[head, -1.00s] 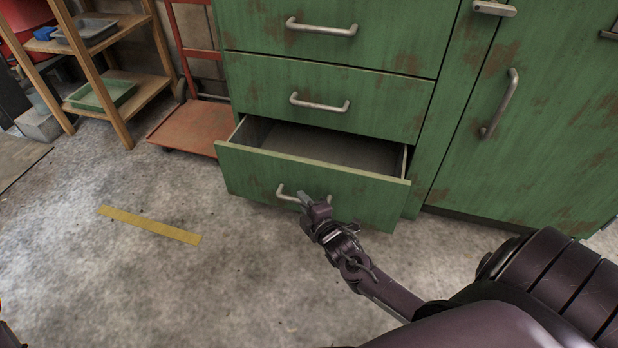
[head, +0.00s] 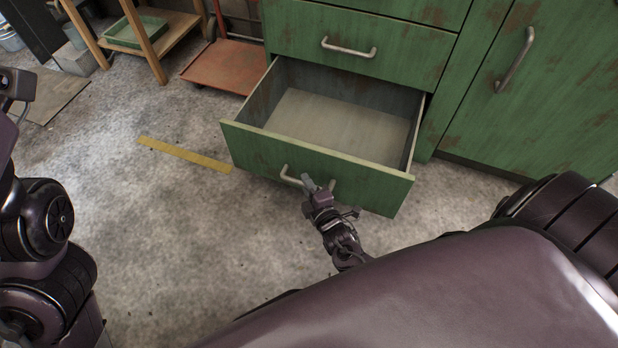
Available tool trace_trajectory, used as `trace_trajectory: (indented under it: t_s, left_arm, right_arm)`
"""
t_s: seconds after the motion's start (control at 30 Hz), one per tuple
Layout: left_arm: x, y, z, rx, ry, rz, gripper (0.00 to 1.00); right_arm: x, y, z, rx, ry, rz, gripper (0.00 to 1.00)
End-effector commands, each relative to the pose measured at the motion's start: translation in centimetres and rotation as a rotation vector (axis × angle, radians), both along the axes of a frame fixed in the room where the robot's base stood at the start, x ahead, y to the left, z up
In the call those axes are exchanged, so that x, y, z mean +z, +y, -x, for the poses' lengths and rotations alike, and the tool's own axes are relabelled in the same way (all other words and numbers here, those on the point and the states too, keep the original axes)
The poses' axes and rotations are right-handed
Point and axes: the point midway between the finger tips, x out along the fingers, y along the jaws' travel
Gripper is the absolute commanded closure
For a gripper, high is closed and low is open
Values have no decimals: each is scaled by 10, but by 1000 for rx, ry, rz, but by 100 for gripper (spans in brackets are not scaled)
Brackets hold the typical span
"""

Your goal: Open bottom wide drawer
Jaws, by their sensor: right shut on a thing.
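The bottom wide drawer (head: 255,150) of the green cabinet is pulled well out, and its grey inside (head: 340,120) shows empty. Its metal bar handle (head: 288,178) is on the front panel. My right gripper (head: 318,188) is shut on the right part of this handle, with its arm reaching up from below. My left arm shows at the left edge, but its gripper fingers cannot be made out in the picture.
A closed drawer (head: 400,50) is directly above, and a closed cabinet door (head: 560,90) is to the right. A red cart (head: 225,68) and a wooden shelf (head: 165,38) stand at the back left. A yellow strip (head: 185,154) lies on clear concrete floor.

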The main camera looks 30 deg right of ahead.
Motion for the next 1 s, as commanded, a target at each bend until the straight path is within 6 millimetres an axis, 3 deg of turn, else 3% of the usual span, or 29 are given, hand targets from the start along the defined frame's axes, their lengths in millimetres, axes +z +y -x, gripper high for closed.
trace_trajectory:
  t_s: [0.33, 0.37, 0.5, 0.83, 1.0]
  left_arm:
    - [0, 0, 0, 0, 1, 0, 100]
    - [0, 0, 0, 0, 1, 0, 100]
    - [0, 0, 0, 0, 1, 0, 100]
    - [2, 0, 0, 0, 0, 0, 100]
    - [-2, 3, -8, 4, 44, 3, 100]
  right_arm:
    - [0, 0, 0, -2, 0, 0, 100]
    - [0, 0, 0, -2, 0, 0, 82]
    - [0, 0, 0, -2, 0, 0, 64]
    - [3, 0, 0, -1, 0, 0, 64]
    - [24, 0, 0, 0, -1, 1, 64]
